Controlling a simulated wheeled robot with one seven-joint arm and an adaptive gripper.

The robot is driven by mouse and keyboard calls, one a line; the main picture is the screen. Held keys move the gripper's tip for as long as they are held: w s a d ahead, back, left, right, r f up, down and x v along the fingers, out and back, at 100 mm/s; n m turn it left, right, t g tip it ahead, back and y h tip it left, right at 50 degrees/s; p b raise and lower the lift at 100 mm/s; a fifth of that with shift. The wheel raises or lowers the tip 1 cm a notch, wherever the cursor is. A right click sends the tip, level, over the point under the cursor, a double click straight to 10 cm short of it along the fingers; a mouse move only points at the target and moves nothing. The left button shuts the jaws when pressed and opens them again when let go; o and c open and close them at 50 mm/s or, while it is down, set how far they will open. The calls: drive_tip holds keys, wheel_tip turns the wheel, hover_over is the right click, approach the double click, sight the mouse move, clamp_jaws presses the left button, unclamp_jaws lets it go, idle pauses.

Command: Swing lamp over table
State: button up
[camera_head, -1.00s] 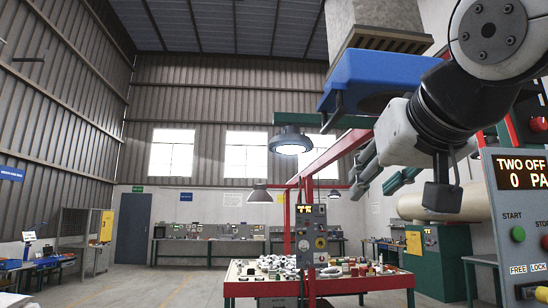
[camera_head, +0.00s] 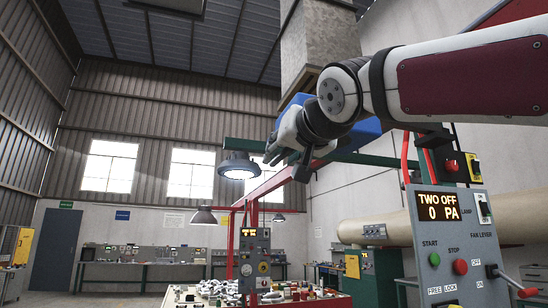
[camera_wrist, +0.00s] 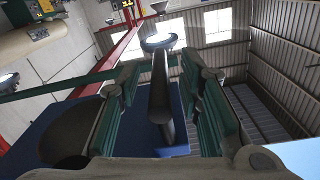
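A lit grey dome lamp (camera_head: 238,165) hangs from a green beam in the head view, left of my gripper; a lit lamp also shows ahead in the wrist view (camera_wrist: 160,41). The table (camera_head: 340,301) has a red edge and carries castings and small parts, below the lamp. My gripper (camera_head: 276,150) is raised in front of a blue hood (camera_head: 366,134). In the wrist view its green fingers (camera_wrist: 162,95) stand apart. A dark round bar (camera_wrist: 160,92) shows between them; I cannot tell whether it lies within their reach. No contact is visible.
A control panel (camera_head: 455,240) reading "TWO OFF 0 PA" stands at the right, with start and stop buttons and a lever. Another lamp (camera_head: 203,216) hangs farther back. A red post and beam (camera_head: 290,178) stand behind my gripper. The floor at the left is clear.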

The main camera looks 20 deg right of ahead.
sight(278, 159)
drive_tip(key=shift+w, duration=1.6)
clamp_jaws()
